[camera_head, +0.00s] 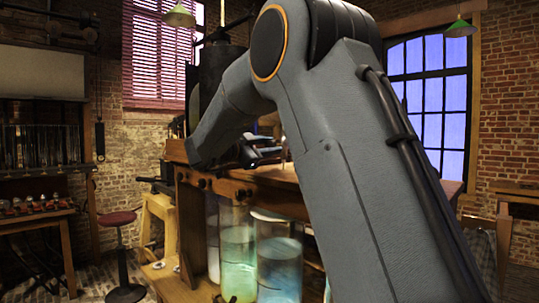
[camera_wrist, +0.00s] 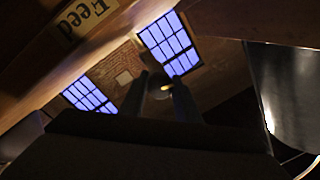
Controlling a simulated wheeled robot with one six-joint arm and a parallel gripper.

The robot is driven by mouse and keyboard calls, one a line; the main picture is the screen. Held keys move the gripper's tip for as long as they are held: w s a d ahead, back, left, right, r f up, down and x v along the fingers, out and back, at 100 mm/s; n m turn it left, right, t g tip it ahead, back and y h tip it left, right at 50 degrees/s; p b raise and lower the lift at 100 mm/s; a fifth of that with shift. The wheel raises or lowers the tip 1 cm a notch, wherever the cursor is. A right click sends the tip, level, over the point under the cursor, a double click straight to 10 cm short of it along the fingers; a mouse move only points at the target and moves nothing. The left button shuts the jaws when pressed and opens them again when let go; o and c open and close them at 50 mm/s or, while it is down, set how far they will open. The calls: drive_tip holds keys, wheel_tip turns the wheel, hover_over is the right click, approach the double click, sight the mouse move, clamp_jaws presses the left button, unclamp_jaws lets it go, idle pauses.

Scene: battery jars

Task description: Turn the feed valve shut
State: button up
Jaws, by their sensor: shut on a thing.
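A pale label reading "Feed" (camera_wrist: 83,14) is fixed to a wooden face at the upper left of the wrist view. My gripper (camera_wrist: 164,88) shows there as two dark fingers, close together and shut on a small yellowish piece (camera_wrist: 167,87), which I take for part of the feed valve. Its shape and turn angle are too dark and small to tell. In the head view my gripper (camera_head: 262,155) is at the wooden bench (camera_head: 230,187), just above its front edge, partly behind my arm. The valve cannot be made out there.
Glass jars with green liquid (camera_head: 238,262) and blue liquid (camera_head: 279,268) stand under the bench top, close below my gripper. A red-topped stool (camera_head: 117,219) stands at the left. A side table with small items (camera_head: 35,205) is at the far left.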

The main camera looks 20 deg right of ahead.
drive_tip(key=m+b, duration=0.2)
drive_tip(key=b, duration=0.1)
drive_tip(key=m+b, duration=0.2)
drive_tip(key=b, duration=0.1)
drive_tip(key=shift+w+f+m+h, duration=0.1)
drive_tip(key=shift+f+m+h, duration=0.1)
drive_tip(key=shift+m+h, duration=0.15)
drive_tip(key=m+b, duration=0.4)
drive_tip(key=b, duration=0.1)
drive_tip(key=shift+b, duration=0.4)
drive_tip(key=m+b, duration=0.4)
drive_tip(key=b, duration=0.2)
drive_tip(key=shift+m+h, duration=0.25)
drive_tip(key=m+g+b, duration=0.1)
drive_tip(key=m+b, duration=0.2)
drive_tip(key=shift+r, duration=0.2)
drive_tip(key=o, duration=1)
drive_tip(key=shift+a, duration=0.1)
